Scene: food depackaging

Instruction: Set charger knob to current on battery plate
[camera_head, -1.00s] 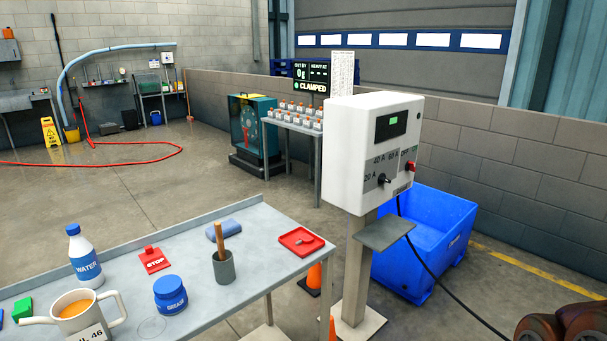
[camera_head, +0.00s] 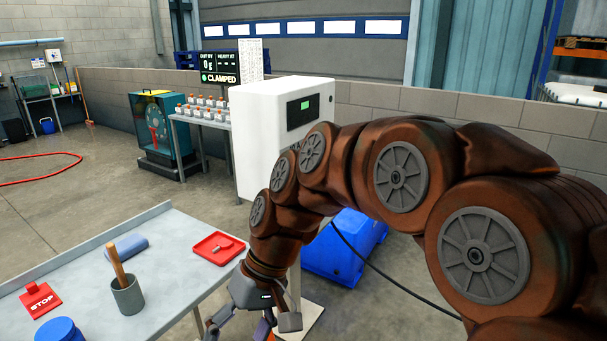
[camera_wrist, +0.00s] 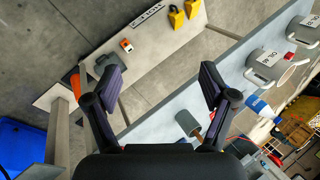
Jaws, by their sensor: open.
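The charger (camera_head: 262,130) is a white box on a post, with a small green-lit display (camera_head: 300,107) on its front. My arm crosses in front of its lower front, so the knob and its current marks are hidden. My gripper (camera_head: 240,325) hangs low in front of the post, right of the grey table's edge, partly cut off by the frame. In the wrist view my gripper (camera_wrist: 162,82) is open, with nothing between its fingers. I cannot make out a battery plate in either view.
The grey table (camera_head: 175,235) holds a red tray (camera_head: 219,249), a cup (camera_head: 128,297) with a wooden handle, a blue cloth and a STOP card. A blue tub (camera_head: 345,247) and a black cable lie right of the post. In the wrist view, a pale bench (camera_wrist: 160,60) carries small items.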

